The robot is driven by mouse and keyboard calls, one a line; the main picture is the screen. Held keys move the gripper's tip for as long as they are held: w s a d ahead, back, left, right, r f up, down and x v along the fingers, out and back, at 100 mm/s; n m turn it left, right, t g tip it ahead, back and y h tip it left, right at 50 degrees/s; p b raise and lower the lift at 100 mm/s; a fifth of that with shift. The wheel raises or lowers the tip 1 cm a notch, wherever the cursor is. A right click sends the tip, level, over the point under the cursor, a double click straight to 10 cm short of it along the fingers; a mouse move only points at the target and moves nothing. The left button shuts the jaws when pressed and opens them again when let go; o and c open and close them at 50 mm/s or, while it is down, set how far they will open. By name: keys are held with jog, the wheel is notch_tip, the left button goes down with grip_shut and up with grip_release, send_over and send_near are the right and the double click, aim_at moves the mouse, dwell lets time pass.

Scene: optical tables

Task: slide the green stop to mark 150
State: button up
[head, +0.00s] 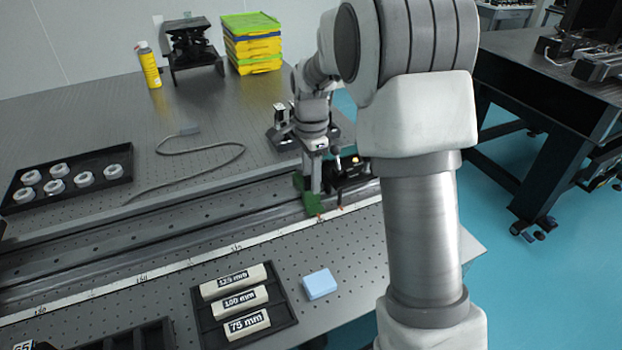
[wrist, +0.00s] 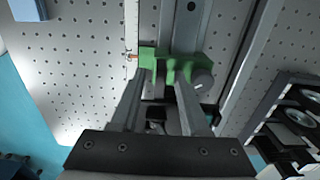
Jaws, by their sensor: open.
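The green stop (head: 312,204) sits on the long rail (head: 130,246) toward its right end; a small orange tip shows at its scale side. The white scale strip (head: 190,263) runs along the rail's near side. Its printed mark that looks like 150 (head: 141,279) lies well to the left of the stop. My gripper (head: 313,190) is open, pointing down at the stop.
A black tray (head: 289,317) with blocks labelled 125, 100 and 75 mm and a blue block (head: 319,284) lie in front of the rail. A dark device (head: 349,175) stands right beside the stop. A cable (head: 205,148) and a tray of rings (head: 113,186) lie behind.

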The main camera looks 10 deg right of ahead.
jog(key=shift+f, duration=0.1)
grip_shut()
dwell(1.4)
